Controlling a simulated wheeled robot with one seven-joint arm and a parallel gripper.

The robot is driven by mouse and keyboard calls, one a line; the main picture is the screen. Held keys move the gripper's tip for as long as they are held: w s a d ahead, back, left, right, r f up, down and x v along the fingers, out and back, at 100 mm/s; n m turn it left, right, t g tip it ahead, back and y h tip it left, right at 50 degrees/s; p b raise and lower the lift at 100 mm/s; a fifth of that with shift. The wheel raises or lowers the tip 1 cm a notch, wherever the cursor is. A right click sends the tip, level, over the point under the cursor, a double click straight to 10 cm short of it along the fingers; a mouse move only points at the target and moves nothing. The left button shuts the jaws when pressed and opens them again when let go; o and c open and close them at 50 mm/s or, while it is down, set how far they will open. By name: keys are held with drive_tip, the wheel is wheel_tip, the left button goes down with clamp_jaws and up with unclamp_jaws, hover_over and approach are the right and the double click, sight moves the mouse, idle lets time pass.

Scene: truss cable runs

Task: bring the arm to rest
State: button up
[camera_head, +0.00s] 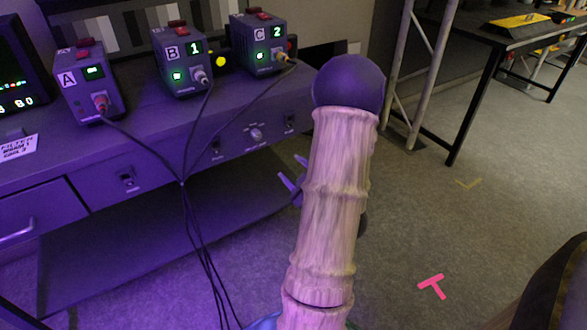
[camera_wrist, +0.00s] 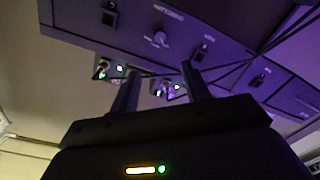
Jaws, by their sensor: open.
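My arm, in a pale ribbed sleeve with a dark round joint on top, stands in the middle of the head view. My gripper (camera_head: 291,182) shows partly from behind the arm, in front of the desk's edge. In the wrist view its two dark fingers (camera_wrist: 159,90) are spread apart with nothing between them. The rest of the gripper is hidden behind my arm in the head view.
A desk (camera_head: 150,145) carries boxes A (camera_head: 88,88), B (camera_head: 180,62) and C (camera_head: 258,42), each with a cable plugged in. The cables hang down in front of the desk. A truss leg (camera_head: 425,75) and a table (camera_head: 480,45) stand right.

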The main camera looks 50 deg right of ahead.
idle(0.3)
drive_tip(key=w+a+f+m+g+y, duration=0.1)
drive_tip(key=w+a+f+g, duration=0.1)
drive_tip(key=w+a+g, duration=0.3)
drive_tip(key=w+a+f+m+g, duration=0.1)
drive_tip(key=w+a+g, duration=0.1)
drive_tip(key=a, duration=0.5)
drive_tip(key=s+a+r+m+g+y, duration=0.1)
drive_tip(key=s+a+g, duration=0.35)
drive_tip(key=a, duration=0.45)
drive_tip(key=s+a+m+g+y, duration=0.25)
drive_tip(key=s+a, duration=0.35)
drive_tip(key=a, duration=0.3)
wheel_tip(320, 180, up, 38)
drive_tip(key=p, duration=3.8)
drive_tip(key=shift+w+n+g+h+p, duration=0.3)
drive_tip(key=shift+w+n+h+p, duration=0.05)
drive_tip(key=shift+h+p, duration=0.1)
